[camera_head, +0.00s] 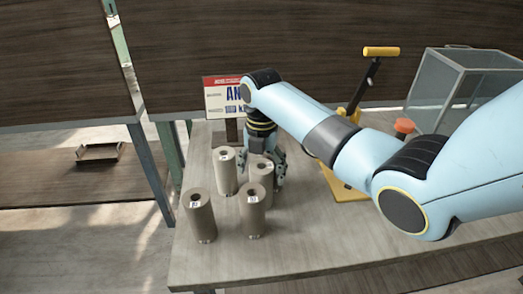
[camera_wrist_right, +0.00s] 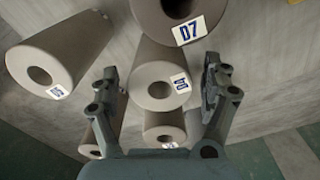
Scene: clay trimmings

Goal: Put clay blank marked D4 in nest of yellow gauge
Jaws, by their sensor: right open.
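Several tapered grey-brown clay blanks stand upright near the table's left end. In the right wrist view, one blank (camera_wrist_right: 150,101) between the fingers has a tilted label that seems to read D4. In the head view I cannot tell for sure which blank that is. My right gripper (camera_head: 279,172) points down among the blanks; its fingers (camera_wrist_right: 162,80) are open on either side of that blank, with contact unclear. The yellow gauge (camera_head: 350,193), with a black lever and yellow handle, stands to the right; its nest is hidden behind my arm. My left gripper is not in view.
Another blank marked D7 (camera_wrist_right: 188,30) and a large blank (camera_wrist_right: 66,62) stand close to the fingers. A sign (camera_head: 222,95) stands behind the blanks. A clear box (camera_head: 455,90) and red knob (camera_head: 404,126) are at the right. The table front (camera_head: 300,245) is clear.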

